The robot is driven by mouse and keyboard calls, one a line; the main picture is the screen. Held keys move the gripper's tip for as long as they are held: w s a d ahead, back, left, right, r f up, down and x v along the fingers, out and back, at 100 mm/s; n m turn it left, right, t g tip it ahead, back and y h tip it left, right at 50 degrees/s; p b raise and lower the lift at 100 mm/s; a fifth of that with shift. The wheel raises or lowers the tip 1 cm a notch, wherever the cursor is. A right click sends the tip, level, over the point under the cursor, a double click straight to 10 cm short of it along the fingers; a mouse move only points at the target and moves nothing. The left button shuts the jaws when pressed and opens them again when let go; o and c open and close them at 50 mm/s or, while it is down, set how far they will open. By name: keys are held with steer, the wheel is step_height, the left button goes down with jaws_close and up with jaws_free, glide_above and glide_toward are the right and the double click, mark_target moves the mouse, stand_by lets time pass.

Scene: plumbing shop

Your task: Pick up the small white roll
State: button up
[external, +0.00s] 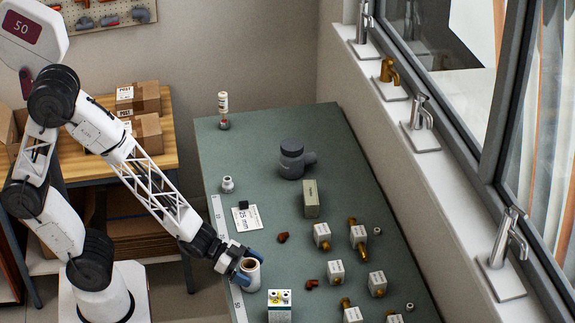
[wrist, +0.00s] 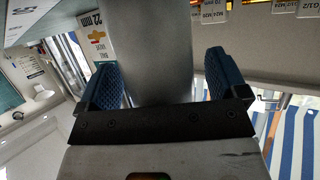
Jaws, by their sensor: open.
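A small white roll (external: 251,274) with a brownish inside stands upright near the left edge of the green bench. My gripper (external: 248,267) is at it, with one blue fingertip on each side of its upper part. In the wrist view a smooth grey cylinder (wrist: 158,50), apparently the same roll, fills the gap between the two blue pads of my gripper (wrist: 160,82). The jaws are open around it. I cannot tell whether either pad touches it. The roll's far side is hidden.
A white box with yellow fittings (external: 280,305) stands close to the right of the roll. Several boxed brass valves (external: 336,272) fill the bench's right side. A dark grey pipe fitting (external: 292,160) and a tan block (external: 311,198) stand farther back. A 25 mm card (external: 247,219) lies behind the roll.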

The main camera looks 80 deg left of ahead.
steer(key=shift+c, duration=0.3)
steer(key=c, duration=1)
steer(key=shift+r, duration=0.1)
step_height(320, 180, up, 18)
steer(key=shift+f, duration=0.1)
stand_by(0.7)
